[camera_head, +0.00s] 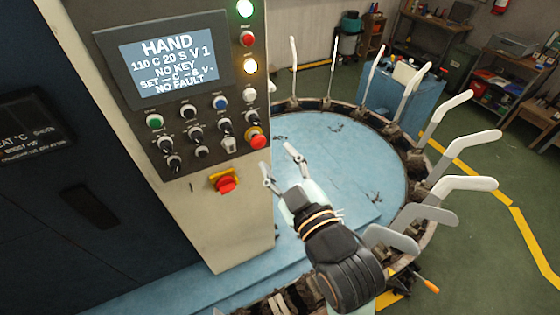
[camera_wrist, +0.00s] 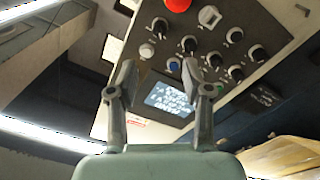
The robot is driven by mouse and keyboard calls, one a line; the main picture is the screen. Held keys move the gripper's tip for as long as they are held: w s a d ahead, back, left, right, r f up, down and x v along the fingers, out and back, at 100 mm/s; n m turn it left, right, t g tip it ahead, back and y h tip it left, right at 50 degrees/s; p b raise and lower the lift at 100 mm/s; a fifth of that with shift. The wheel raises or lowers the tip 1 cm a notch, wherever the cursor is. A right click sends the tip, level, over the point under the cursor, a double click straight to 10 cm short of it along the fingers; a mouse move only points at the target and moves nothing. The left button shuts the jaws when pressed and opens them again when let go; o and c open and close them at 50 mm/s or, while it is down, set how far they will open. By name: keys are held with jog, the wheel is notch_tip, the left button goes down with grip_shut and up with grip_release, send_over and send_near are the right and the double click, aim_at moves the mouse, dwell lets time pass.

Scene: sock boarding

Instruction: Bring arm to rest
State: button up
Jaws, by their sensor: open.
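My gripper (camera_head: 281,166) is open and empty in the head view, just right of the control panel's lower part and above the blue round table (camera_head: 340,165). In the wrist view my gripper (camera_wrist: 163,100) shows two spread fingers with nothing between them. The control panel (camera_head: 180,120) has a lit screen (camera_head: 167,66) reading HAND, NO KEY and NO FAULT, with several buttons and knobs. The wrist view shows the screen (camera_wrist: 170,98) behind the fingers. My gripper looks apart from the panel, though the exact gap is hard to tell.
White sock forms (camera_head: 470,143) stand around the table's rim, close to my arm on the right. A red emergency button (camera_head: 258,141) and a red-yellow switch (camera_head: 226,183) stick out of the panel. Shelves (camera_head: 490,85) stand at the back right.

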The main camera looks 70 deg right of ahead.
jog(key=shift+w, duration=0.1)
dwell(0.4)
jog(key=w+a+n+t+y+p, duration=0.1)
jog(key=w+a+y+p, duration=0.25)
jog(key=w+a, duration=0.4)
jog(key=w+a+n+t+y+p, duration=0.1)
jog(key=w+a+y+p, duration=0.25)
jog(key=a, duration=0.65)
jog(key=w+a+f+n+g+y+p, duration=0.1)
jog(key=a+y, duration=0.5)
jog(key=a, duration=1.1)
jog(key=shift+w+a+f+g+y+p, duration=0.3)
jog(key=shift+w+g+p, duration=0.15)
jog(key=shift+p, duration=0.7)
jog(key=shift+d, duration=0.1)
